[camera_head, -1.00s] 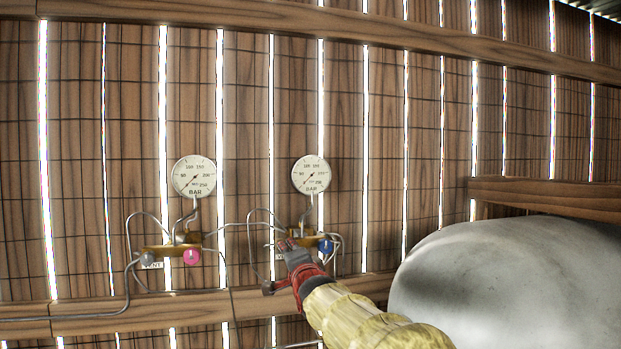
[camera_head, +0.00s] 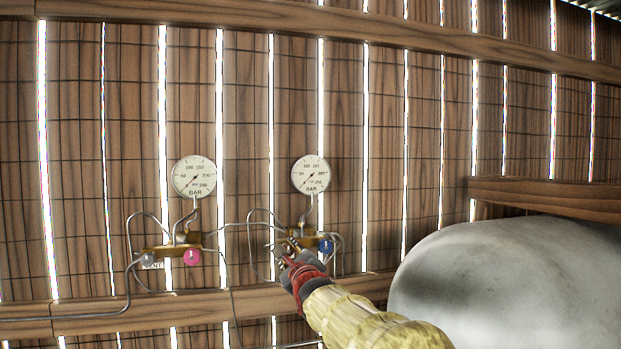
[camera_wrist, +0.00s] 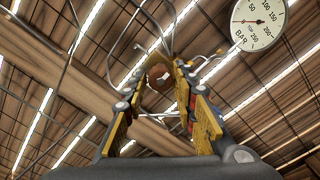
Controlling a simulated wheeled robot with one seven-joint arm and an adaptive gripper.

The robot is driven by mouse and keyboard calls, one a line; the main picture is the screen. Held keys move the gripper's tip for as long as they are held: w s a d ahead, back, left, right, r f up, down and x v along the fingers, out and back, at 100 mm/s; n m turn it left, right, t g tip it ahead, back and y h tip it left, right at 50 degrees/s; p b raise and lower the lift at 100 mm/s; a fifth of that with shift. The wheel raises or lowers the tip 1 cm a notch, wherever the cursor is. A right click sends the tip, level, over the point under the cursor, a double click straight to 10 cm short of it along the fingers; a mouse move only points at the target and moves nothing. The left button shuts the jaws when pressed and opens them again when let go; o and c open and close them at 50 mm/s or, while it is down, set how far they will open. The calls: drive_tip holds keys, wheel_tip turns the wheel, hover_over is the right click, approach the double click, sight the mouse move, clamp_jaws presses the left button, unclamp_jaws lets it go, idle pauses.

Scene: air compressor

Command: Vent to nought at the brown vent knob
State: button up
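The brown vent knob (camera_wrist: 159,75) shows in the wrist view, between the two yellow-and-grey fingers of my gripper (camera_wrist: 170,64). The fingers stand apart with visible space around the knob; I cannot tell whether either touches it. In the head view my gripper (camera_head: 282,252) is in front of the right brass manifold (camera_head: 306,240) and hides the knob. The gauge above it (camera_head: 311,174), also in the wrist view (camera_wrist: 259,20), has its needle at the low end of the scale.
A blue knob (camera_head: 326,246) sits just right of my gripper. Further left are a second gauge (camera_head: 194,177), a pink knob (camera_head: 192,257) and a grey knob (camera_head: 149,259). Thin bent pipes (camera_head: 234,226) run around the manifolds. A large pale tank (camera_head: 510,285) fills the lower right.

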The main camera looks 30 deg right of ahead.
drive_tip(key=shift+o, duration=0.8)
drive_tip(key=b+v, duration=0.2)
drive_tip(key=v, duration=0.4)
